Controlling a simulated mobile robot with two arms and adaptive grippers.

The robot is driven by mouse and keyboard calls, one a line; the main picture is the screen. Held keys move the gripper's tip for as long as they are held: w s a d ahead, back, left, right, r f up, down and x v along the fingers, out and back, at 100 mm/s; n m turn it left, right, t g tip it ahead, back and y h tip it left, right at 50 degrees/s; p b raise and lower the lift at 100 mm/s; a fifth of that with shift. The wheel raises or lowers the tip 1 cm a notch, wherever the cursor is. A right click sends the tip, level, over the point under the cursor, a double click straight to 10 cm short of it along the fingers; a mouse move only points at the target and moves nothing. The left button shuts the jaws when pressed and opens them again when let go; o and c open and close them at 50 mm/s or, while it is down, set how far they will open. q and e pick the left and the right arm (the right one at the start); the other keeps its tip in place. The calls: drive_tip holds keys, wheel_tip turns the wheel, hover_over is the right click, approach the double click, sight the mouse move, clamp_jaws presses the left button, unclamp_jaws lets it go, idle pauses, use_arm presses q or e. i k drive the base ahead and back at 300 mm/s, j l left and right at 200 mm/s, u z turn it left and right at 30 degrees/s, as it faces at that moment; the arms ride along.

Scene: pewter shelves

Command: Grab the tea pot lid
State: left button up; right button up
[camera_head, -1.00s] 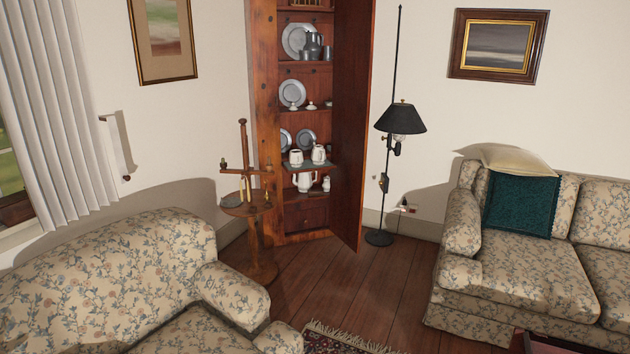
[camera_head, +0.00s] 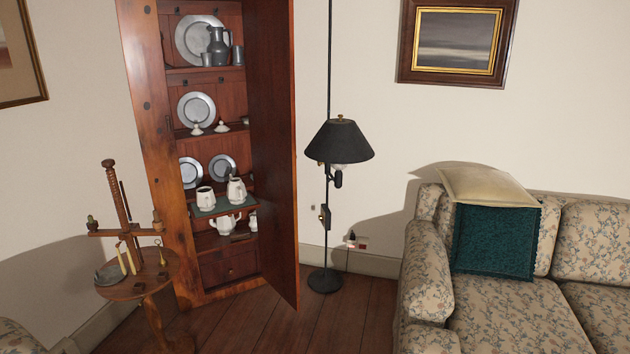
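A wooden corner cabinet (camera_head: 158,150) stands open with its shelves facing me. On its middle shelf, in front of a pewter plate, are two small white lids (camera_head: 222,126) and (camera_head: 196,129), each with a knob. I cannot tell which one belongs to the tea pot. A white tea pot (camera_head: 226,223) without a visible lid stands on a lower shelf. Two white lidless-looking or small-topped vessels (camera_head: 236,190) and (camera_head: 205,197) stand on a dark tray above it. Neither of my grippers is in view.
The cabinet door (camera_head: 272,150) hangs open on the right. A black floor lamp (camera_head: 338,141) stands right of it. A round wooden candle stand (camera_head: 140,285) is at front left. A floral sofa (camera_head: 425,285) fills the right. Wooden floor lies clear before the cabinet.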

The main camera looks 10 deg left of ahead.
sight(196, 131)
drive_tip(key=i+u, duration=0.15)
drive_tip(key=i, duration=0.3)
drive_tip(key=i+l+u, duration=0.15)
drive_tip(key=i, duration=0.35)
drive_tip(key=i+l+u, duration=0.15)
drive_tip(key=i, duration=0.3)
drive_tip(key=i+l+u, duration=0.15)
drive_tip(key=i, duration=0.3)
drive_tip(key=l, duration=0.1)
